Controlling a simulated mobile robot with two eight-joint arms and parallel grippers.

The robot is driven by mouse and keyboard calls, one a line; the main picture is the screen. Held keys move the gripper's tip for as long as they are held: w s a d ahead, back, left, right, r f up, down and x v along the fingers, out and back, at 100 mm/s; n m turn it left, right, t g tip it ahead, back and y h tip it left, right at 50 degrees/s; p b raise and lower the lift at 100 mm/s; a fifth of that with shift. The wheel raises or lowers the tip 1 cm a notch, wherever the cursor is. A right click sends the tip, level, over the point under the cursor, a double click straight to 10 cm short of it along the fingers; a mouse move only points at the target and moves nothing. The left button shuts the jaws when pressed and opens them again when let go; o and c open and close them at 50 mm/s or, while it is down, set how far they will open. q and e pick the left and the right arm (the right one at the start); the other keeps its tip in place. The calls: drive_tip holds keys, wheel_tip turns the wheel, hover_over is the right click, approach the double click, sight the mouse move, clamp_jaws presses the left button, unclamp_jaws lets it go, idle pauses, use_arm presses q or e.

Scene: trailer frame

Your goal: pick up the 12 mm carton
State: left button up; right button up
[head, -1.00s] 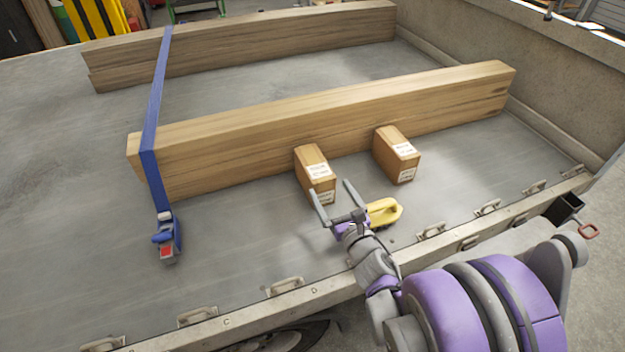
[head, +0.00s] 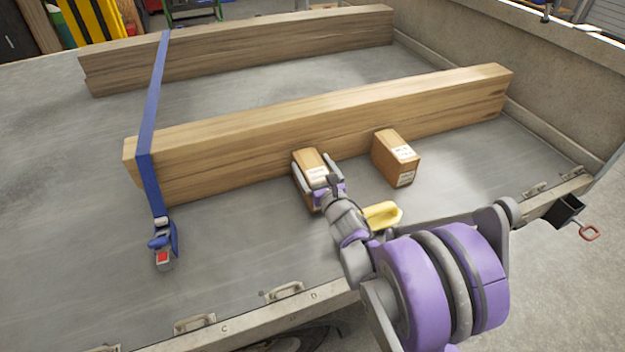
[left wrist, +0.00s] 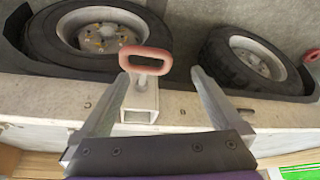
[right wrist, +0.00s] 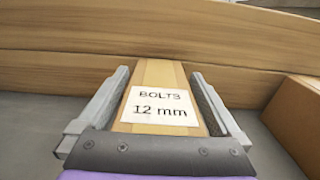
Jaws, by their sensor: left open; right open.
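The 12 mm carton (head: 311,163) is a brown box on the trailer bed, close in front of the near timber beam. In the right wrist view its label (right wrist: 158,108) reads "BOLTS 12 mm". My right gripper (head: 314,175) is open, with one finger on each side of the carton; I cannot tell whether they touch it. The wrist hides the carton's near lower part in the head view. My left gripper (left wrist: 155,80) is open and empty in its own wrist view, with a red-handled grey fitting beyond its fingers. The left gripper is not in the head view.
A second brown carton (head: 396,158) stands to the right; its label is too small to read. A yellow-handled object (head: 384,215) lies just right of my right wrist. The near beam (head: 230,145) blocks the far side. A blue strap (head: 152,130) crosses the beams at left.

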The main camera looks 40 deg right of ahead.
clamp_jaws()
idle(0.5)
drive_tip(key=shift+r, duration=0.1)
